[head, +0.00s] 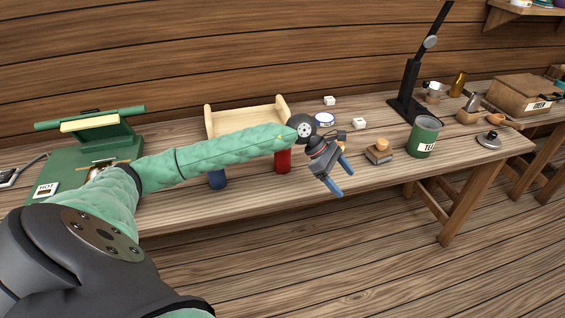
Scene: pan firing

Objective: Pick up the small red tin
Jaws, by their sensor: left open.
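A small red tin (283,162) stands upright on the wooden bench, in front of a pale wooden rack. My left arm crosses in front of the rack and hides the tin's top. My left gripper (342,180) is to the right of the tin and nearer to me, at the bench's front edge. Its two blue-tipped fingers are apart with nothing between them, pointing down and to the right. It does not hold the tin. My right gripper is not in the picture.
A blue tin (217,180) stands left of the red one, partly under my arm. A green labelled tin (424,137), a small wooden block (378,155) and a black lamp stand (408,95) are to the right. A green press (95,150) is at left.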

